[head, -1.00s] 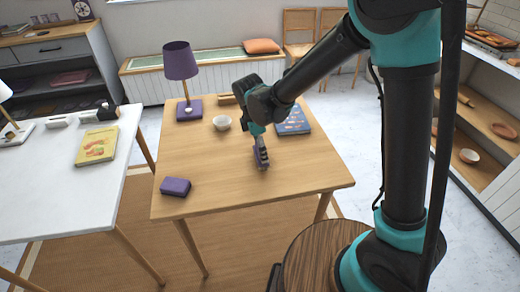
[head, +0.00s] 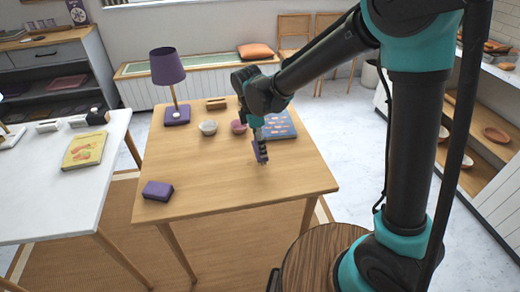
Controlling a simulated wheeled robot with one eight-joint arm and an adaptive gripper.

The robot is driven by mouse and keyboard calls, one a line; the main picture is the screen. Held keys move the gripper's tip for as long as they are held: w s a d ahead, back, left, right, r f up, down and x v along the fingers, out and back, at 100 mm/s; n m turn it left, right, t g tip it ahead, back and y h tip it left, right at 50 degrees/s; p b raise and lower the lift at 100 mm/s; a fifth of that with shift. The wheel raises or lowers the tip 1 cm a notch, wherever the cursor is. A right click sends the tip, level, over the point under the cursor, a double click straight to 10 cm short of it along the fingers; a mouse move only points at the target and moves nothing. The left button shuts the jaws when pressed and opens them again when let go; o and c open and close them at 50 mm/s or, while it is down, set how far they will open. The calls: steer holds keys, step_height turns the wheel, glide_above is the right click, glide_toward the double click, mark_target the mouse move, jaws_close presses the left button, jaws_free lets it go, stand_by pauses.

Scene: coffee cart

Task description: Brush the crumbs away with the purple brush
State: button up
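My gripper (head: 260,146) is low over the middle right of the wooden table (head: 220,182). A narrow purple piece, apparently the purple brush (head: 262,152), shows between its dark fingers. The brush points down, its lower end at or just above the tabletop; I cannot tell if it touches. No crumbs can be made out at this size. A purple block (head: 158,190) lies at the table's front left corner, apart from my gripper.
A purple lamp (head: 167,68), a white bowl (head: 208,128), a pink bowl (head: 238,127), a small wooden block (head: 215,104) and a blue book (head: 279,125) stand towards the table's back. A white table (head: 60,196) is at left. The wooden table's front middle is clear.

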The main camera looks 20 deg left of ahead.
steer(key=shift+r, duration=2.15)
